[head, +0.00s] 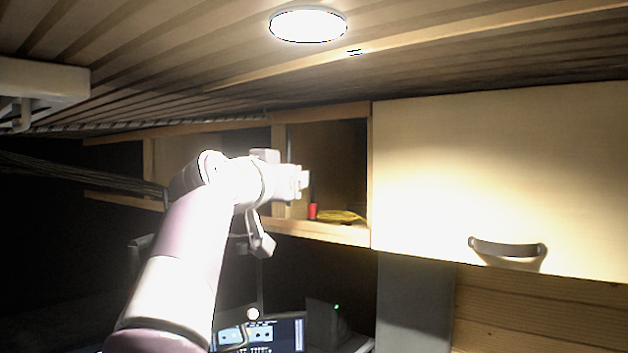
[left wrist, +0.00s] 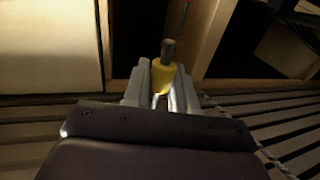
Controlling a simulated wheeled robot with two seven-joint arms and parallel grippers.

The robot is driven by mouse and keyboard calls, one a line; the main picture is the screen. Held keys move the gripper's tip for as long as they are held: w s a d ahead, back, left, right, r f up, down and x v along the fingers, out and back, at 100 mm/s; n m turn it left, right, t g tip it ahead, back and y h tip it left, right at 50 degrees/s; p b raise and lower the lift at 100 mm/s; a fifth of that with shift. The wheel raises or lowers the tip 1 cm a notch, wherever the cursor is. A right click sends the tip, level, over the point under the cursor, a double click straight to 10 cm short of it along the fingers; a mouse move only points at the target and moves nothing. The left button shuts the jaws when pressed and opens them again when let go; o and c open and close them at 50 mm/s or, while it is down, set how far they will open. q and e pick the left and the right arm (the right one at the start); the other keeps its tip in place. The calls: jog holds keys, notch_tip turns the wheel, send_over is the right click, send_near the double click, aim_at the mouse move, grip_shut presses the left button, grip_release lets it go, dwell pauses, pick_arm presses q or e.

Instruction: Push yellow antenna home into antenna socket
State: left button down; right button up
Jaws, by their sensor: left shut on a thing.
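My left gripper (head: 303,182) is raised in front of the open overhead cabinet, its fingers pointing right in the head view. In the left wrist view my left gripper (left wrist: 163,88) is shut on the yellow antenna (left wrist: 161,77). The antenna is a short yellow piece with a dark grey cylindrical end that sticks out beyond the fingertips. In the head view I cannot make out the antenna at the gripper. I cannot pick out the antenna socket in either view. My right gripper is not in view.
The open cabinet compartment (head: 345,150) holds a small red item (head: 312,211) and a coiled yellow cable (head: 342,216). A pale cabinet door (head: 490,170) with a handle is closed on the right. The slatted ceiling with a round lamp (head: 308,24) is above. A lit screen (head: 270,335) stands below.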

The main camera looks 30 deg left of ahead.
pick_arm(q)
jog(key=a+r+n+y+p, duration=0.1)
jog(key=a+r+y+p, duration=0.15)
jog(key=a+p, duration=0.3)
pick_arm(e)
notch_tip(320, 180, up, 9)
pick_arm(q)
jog(key=a+f+b, duration=0.1)
jog(key=f+b, duration=0.1)
jog(key=f, duration=0.1)
jog(key=a+f+n+y+b, duration=0.1)
jog(key=a+f+b, duration=0.1)
jog(key=f, duration=0.1)
jog(key=a+f+g+y+b, duration=0.1)
jog(key=f+b, duration=0.2)
jog(key=shift+s+a+n, duration=0.1)
jog(key=shift+a+n, duration=0.25)
jog(key=shift+n, duration=0.05)
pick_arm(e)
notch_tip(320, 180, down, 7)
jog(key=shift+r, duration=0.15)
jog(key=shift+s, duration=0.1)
pick_arm(q)
jog(key=shift+f+b, duration=1.35)
jog(key=shift+b, duration=0.35)
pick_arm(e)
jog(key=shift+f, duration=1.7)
